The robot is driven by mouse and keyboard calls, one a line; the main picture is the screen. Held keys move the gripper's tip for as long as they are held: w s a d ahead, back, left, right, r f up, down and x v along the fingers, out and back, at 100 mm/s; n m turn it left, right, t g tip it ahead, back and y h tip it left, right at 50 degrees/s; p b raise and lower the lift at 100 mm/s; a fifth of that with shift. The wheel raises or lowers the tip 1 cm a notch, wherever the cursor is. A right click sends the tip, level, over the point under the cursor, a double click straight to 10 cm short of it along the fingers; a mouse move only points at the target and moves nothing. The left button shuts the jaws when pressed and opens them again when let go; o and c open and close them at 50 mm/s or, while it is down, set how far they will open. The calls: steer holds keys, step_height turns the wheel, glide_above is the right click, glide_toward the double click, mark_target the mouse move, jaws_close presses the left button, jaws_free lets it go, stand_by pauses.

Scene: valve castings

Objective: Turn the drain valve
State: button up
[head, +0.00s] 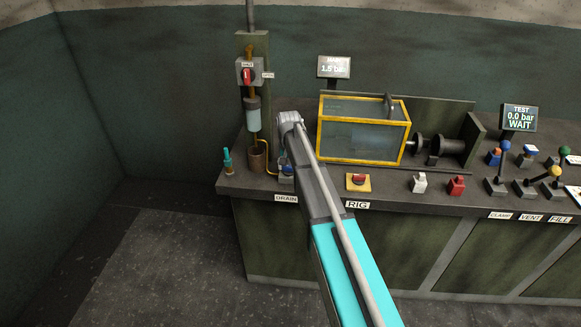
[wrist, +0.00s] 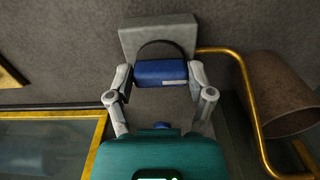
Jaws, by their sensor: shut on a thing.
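The drain valve (head: 287,179) stands on the bench just behind the DRAIN label (head: 286,198), partly covered by my arm in the head view. In the wrist view its blue handle (wrist: 160,73) lies crosswise in front of a grey block (wrist: 157,38). My gripper (wrist: 161,75) has one finger at each end of the blue handle and is shut on it. In the head view my arm hides most of the gripper. I cannot tell the valve's turn angle.
A yellow-framed tank (head: 363,130) stands right of the valve. A brown cup (wrist: 290,95) and brass pipe (wrist: 246,85) are close to my gripper on the right in the wrist view. A teal bottle (head: 227,161) stands at the bench's left end. The test display (head: 520,117) reads 0.0 bar WAIT.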

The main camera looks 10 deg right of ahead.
steer(key=shift+w, duration=0.2)
steer(key=o, duration=1.1)
steer(key=shift+s, duration=0.1)
steer(key=shift+r, duration=0.15)
